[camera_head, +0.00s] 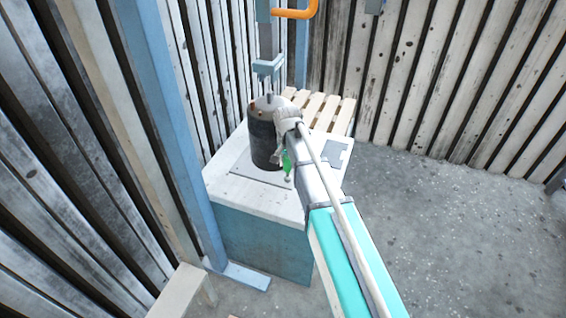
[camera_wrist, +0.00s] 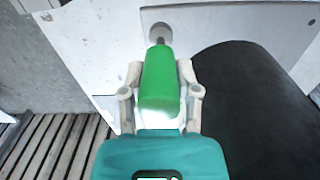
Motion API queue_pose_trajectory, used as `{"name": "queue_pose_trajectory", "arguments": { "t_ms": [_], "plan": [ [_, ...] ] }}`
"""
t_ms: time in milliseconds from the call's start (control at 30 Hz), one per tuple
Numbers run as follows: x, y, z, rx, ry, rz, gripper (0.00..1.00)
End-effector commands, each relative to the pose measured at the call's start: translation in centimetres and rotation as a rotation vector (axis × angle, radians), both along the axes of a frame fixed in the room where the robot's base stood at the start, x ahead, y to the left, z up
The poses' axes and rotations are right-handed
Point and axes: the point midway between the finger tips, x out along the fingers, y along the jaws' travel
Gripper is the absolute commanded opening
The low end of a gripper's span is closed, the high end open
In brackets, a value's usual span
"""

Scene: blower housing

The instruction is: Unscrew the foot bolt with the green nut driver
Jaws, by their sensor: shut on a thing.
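My gripper (camera_wrist: 160,90) is shut on the green nut driver (camera_wrist: 158,75) in the wrist view, with a finger on each side of its handle. The driver's grey tip reaches the round foot bolt (camera_wrist: 160,32) on the plate's edge; I cannot tell whether it is seated. In the head view the green driver (camera_head: 286,160) shows small beside the dark cylindrical blower housing (camera_head: 262,138). The housing also fills the right side of the wrist view (camera_wrist: 245,110). My arm partly covers the area around the bolt in the head view.
The housing stands on a grey plate (camera_head: 245,172) on a white-topped block (camera_head: 225,187) with blue sides. A slatted wooden pallet (camera_head: 325,108) lies behind it. A blue post (camera_head: 165,110) rises at left. Open concrete floor (camera_head: 450,220) lies at right.

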Motion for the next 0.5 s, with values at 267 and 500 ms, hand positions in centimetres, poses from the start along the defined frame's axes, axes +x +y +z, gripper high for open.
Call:
{"name": "queue_pose_trajectory", "arguments": {
  "t_ms": [267, 500],
  "plan": [
    [0.0, 0.0, 0.6, 0.0, 0.0, 0.002, 0.0],
    [0.0, 0.0, 1.2, 0.0, 0.0, 0.003, 0.0]
  ]
}}
